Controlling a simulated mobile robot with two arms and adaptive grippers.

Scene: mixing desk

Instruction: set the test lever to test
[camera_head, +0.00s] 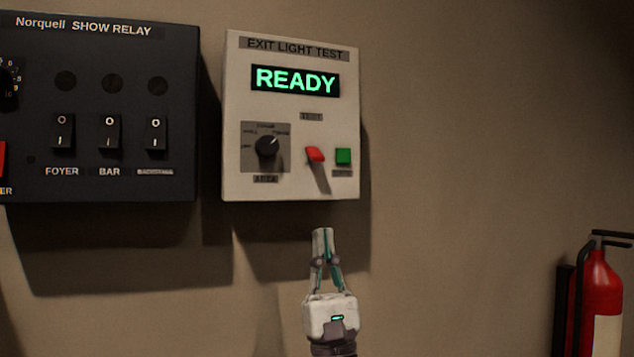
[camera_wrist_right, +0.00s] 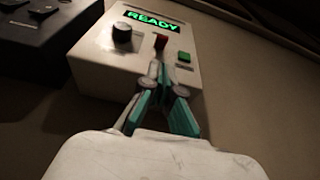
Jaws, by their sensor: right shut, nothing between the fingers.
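The white exit light test box (camera_head: 232,120) hangs on the wall, its display (camera_head: 295,80) reading READY in green. The red test lever (camera_head: 315,154) is on its lower right part, between a black knob (camera_head: 267,146) and a green button (camera_head: 343,156). My right gripper (camera_head: 321,232) is shut and empty, below the box in the head view and pointing up. In the right wrist view the gripper (camera_wrist_right: 157,70) points at the red lever (camera_wrist_right: 160,41), whose lower part its fingertips seem to overlap; I cannot tell whether they touch. My left gripper is not in view.
The black Norquell show relay panel (camera_head: 110,95) with several rocker switches is on the wall to the left of the box. A red fire extinguisher (camera_head: 598,300) is at the lower right. The wall between the box and the extinguisher is clear.

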